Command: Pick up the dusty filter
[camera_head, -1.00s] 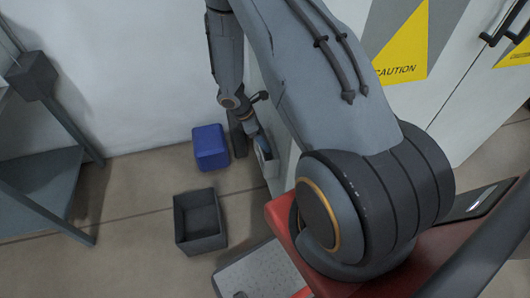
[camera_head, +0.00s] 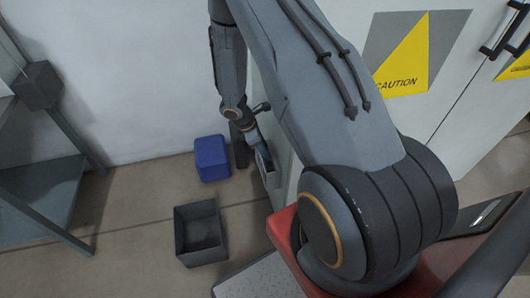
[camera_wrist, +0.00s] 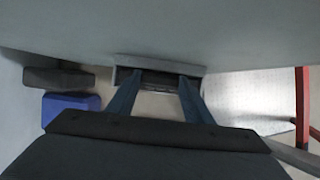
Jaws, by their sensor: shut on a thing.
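In the wrist view the filter (camera_wrist: 160,70) shows as a narrow grey frame with a dark middle, just in front of the pale cabinet side (camera_wrist: 160,30). My gripper (camera_wrist: 160,82) is shut on it, with one blue-grey finger towards each end. I cannot tell whether the filter still touches the cabinet, and dust on it cannot be made out. In the head view my gripper (camera_head: 266,162) is low beside the cabinet, pointing down, and the filter is too small and covered to make out clearly.
A blue box (camera_head: 211,158) stands by the wall, left of my gripper. An open dark bin (camera_head: 180,240) stands on the floor nearer. A grey metal stand (camera_head: 40,190) is at far left. The cabinet with caution signs (camera_head: 385,100) is at right. Floor between stand and bin is clear.

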